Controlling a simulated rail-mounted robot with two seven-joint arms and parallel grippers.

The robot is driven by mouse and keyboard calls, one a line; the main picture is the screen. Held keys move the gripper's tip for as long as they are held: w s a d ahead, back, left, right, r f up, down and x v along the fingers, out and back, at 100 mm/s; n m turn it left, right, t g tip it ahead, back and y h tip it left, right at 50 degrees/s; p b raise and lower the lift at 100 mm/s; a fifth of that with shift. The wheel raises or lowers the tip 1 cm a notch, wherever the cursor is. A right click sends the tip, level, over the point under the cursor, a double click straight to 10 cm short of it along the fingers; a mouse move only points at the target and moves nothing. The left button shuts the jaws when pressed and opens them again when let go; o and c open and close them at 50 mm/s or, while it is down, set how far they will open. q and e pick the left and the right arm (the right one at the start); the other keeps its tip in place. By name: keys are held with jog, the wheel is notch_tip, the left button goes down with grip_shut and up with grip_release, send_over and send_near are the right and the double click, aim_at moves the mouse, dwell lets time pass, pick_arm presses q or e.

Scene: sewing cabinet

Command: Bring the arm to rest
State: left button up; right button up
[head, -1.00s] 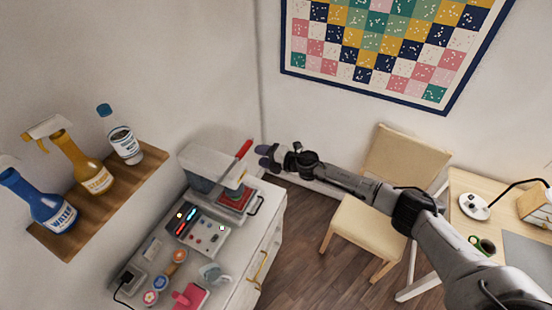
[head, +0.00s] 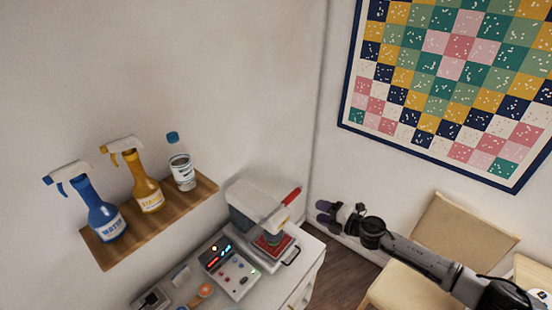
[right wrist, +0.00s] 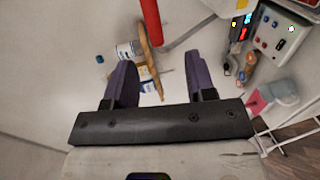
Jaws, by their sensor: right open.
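My right arm (head: 430,262) reaches in from the lower right of the head view. Its gripper (head: 324,213) is in the air, just right of the white cabinet (head: 312,262) and its press machine. In the right wrist view the two dark purple fingers of the right gripper (right wrist: 158,85) stand apart with nothing held between them. The shelf and bottles show beyond the fingers, at a distance. My left gripper is in neither view.
A press machine with a red handle (head: 291,196) and a control box (head: 229,264) stand on the cabinet. A wall shelf (head: 110,248) holds a blue spray bottle (head: 101,212), a yellow spray bottle (head: 145,187) and a clear bottle (head: 181,165). A beige chair (head: 462,235) stands at right.

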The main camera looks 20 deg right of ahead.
jog(key=shift+d, duration=0.1)
jog(key=d+r+m+t+h, duration=0.2)
jog(key=d+r+m+h, duration=0.4)
jog(key=m+h, duration=0.5)
jog(key=s+a+r+m+g+h, duration=0.2)
jog(key=a+r+m+h, duration=0.1)
jog(key=a+r, duration=0.1)
jog(key=s+a+f+m+g+y+p, duration=0.1)
jog(key=s+a+f+m+g+y, duration=0.15)
jog(key=s+a, duration=0.6)
jog(key=s+a+f+m+g+y+p, duration=0.1)
jog(key=s+a+f+m+g+y, duration=0.15)
jog(key=s+a, duration=0.6)
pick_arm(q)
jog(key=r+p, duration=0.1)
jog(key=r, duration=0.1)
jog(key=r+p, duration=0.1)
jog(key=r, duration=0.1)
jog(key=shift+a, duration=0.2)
pick_arm(e)
jog(key=s+f+m+g+y, duration=0.1)
jog(key=s+f, duration=0.4)
jog(key=s, duration=0.5)
jog(key=s+a+f+m+g+y, duration=0.1)
jog(key=s+f+g, duration=0.3)
jog(key=s, duration=0.7)
jog(key=shift+s+a+f+g, duration=0.2)
jog(key=shift+s+f+g, duration=0.1)
jog(key=shift+f, duration=0.65)
